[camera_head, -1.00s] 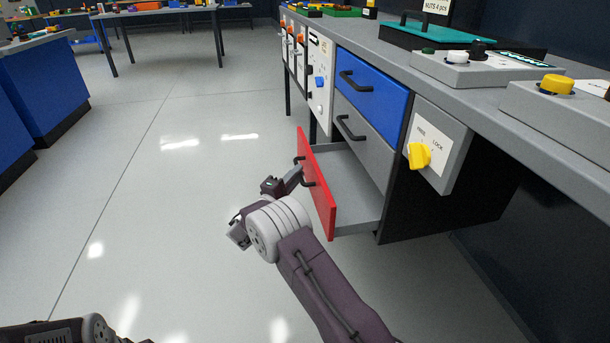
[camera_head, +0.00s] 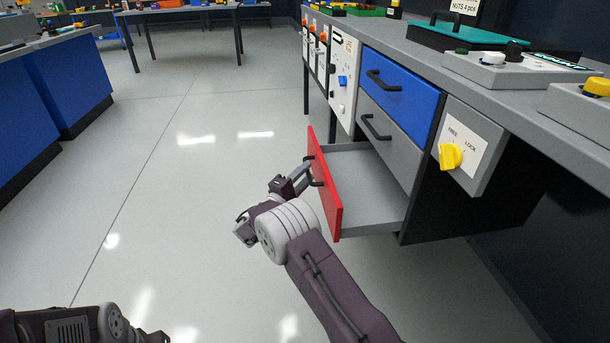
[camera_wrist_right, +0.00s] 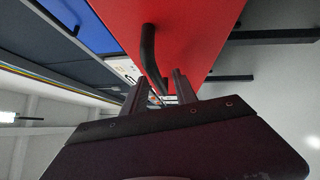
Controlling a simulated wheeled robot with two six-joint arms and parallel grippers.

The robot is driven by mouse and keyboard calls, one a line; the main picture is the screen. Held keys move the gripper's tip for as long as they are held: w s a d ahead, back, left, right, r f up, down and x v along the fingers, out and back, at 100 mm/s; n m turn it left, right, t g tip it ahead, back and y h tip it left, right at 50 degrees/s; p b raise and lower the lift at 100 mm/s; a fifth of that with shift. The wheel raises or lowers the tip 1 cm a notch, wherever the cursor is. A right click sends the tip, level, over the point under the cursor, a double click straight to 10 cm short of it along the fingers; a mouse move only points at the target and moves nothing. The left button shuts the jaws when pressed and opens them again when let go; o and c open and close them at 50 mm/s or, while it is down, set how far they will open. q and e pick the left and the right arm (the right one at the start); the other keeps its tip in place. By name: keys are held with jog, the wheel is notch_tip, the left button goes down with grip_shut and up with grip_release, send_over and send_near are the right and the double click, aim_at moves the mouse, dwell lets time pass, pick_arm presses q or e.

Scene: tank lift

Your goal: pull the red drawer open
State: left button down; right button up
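The red drawer (camera_head: 325,185) is the lowest in the cabinet and stands well out, its grey inside showing. Its black handle (camera_head: 317,182) is on the red front. My right gripper (camera_head: 300,180) is at this handle, in front of the drawer.
Above are a grey drawer (camera_head: 385,135) and a blue drawer (camera_head: 400,88), both shut. A yellow knob (camera_head: 451,157) sits on a panel marked FREE and LOCK, pointing nearer FREE. The floor (camera_head: 170,210) left of the drawer is clear. Blue cabinets (camera_head: 80,85) stand far left.

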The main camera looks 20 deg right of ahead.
jog(key=p+v, duration=0.4)
jog(key=v, duration=0.5)
jog(key=shift+p, duration=0.35)
